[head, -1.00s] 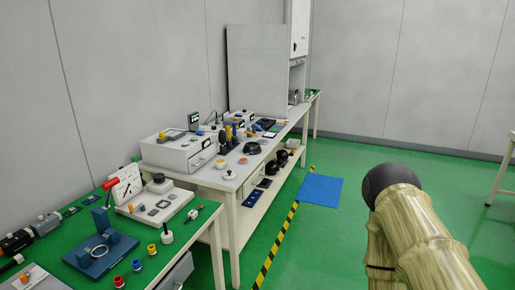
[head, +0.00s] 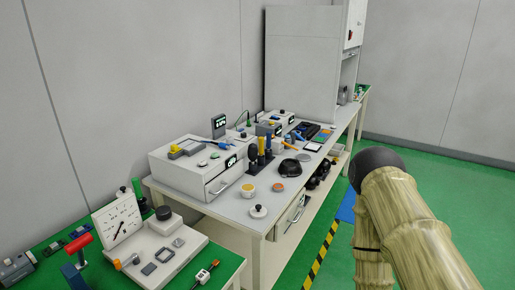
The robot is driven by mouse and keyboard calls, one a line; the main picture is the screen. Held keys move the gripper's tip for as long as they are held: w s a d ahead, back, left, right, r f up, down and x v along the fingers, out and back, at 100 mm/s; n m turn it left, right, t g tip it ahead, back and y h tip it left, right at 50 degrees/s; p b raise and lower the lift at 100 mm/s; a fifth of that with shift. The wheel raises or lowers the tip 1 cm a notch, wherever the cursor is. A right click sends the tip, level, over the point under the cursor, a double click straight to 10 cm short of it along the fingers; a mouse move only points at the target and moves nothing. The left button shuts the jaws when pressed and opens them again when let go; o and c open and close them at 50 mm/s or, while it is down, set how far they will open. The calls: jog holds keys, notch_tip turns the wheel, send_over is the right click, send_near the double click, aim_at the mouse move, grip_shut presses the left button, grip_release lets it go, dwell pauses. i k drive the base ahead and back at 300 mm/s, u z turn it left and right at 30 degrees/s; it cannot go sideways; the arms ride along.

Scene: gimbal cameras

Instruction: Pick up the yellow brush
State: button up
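I cannot make out a yellow brush for certain. Upright tools with yellow and dark handles (head: 263,142) stand in a dark holder on the middle workbench (head: 232,205), beside a white drawer unit (head: 180,175). A small grey and yellow item (head: 185,149) lies on top of that unit, too small to identify. My arm crosses the right side of the head view, well apart from these things. My gripper does not show.
A nearer green-topped bench (head: 215,262) holds a white dial device (head: 118,222) and a red-handled tool (head: 79,243). Green floor (head: 420,178) is open at right.

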aim_at(261, 139)
jog(key=z, duration=0.55)
jog(key=k, duration=1.3)
jog(key=z, duration=0.8)
jog(key=i, duration=2.7)
jog(key=u, duration=1.2)
jog(key=i, duration=0.8)
jog(key=u, duration=1.05)
